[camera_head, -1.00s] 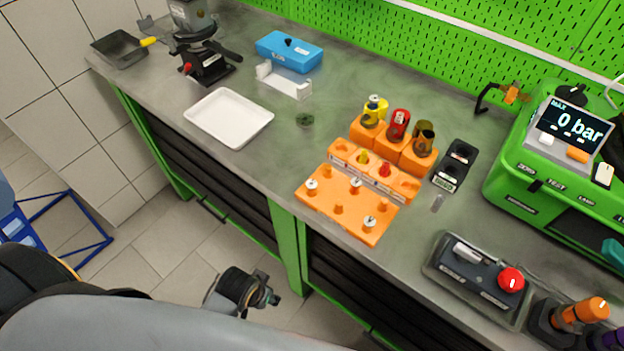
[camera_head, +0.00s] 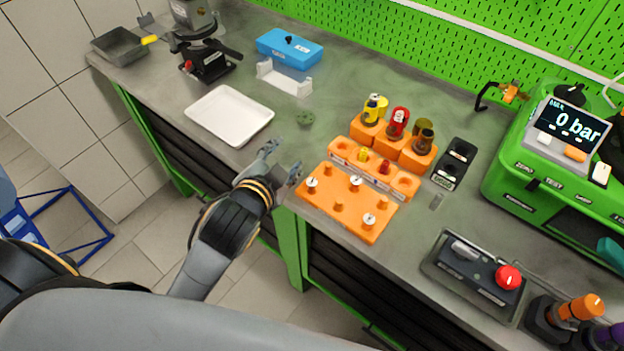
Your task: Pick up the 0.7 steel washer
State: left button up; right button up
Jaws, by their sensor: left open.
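An orange peg board (camera_head: 345,222) lies on the grey bench. Several of its pegs carry small silver washers: one at the left (camera_head: 312,184), one at the top middle (camera_head: 356,181) and one at the lower right (camera_head: 369,219). Their size marks are too small to read, so I cannot tell which is the 0.7 steel washer. My left gripper (camera_head: 283,163) is open and empty at the bench's front edge, just left of the board and apart from the washers. My right gripper is not in view.
Behind the board stand an orange rack (camera_head: 405,183) and orange holders with yellow, red and dark brown parts. A white tray (camera_head: 216,128) lies to the left. A grey box with a red knob (camera_head: 509,277) and a green test device (camera_head: 525,165) stand at the right.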

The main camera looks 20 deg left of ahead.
pick_arm(q)
jog(key=w+d+r+m+t+h, duration=0.1)
jog(key=d+r+m+t+h, duration=0.4)
jog(key=r+m, duration=0.6)
jog(key=w+d+r+m+t+h, duration=0.2)
jog(key=d+r+m+t+h, duration=0.35)
jog(key=r, duration=0.95)
jog(key=s+d+r+m+g+h, duration=0.1)
jog(key=s+d+m+g+h, duration=0.55)
jog(key=m+g, duration=0.8)
jog(key=s+d+r+m+g+h, duration=0.2)
jog(key=s+d+m+g+h, duration=0.7)
jog(key=m, duration=0.9)
jog(key=m+t+y, duration=0.1)
jog(key=m+y, duration=1.6)
jog(key=y, duration=0.9)
send_near(312, 182)
jog(key=shift+w+a+f+p, duration=0.1)
jog(key=shift+w+f+p, duration=0.1)
jog(key=shift+f+p, duration=1.3)
jog(key=shift+w+a+f+p, duration=0.15)
jog(key=shift+f+p, duration=0.75)
jog(key=shift+f, duration=1.1)
jog(key=shift+d, duration=0.15)
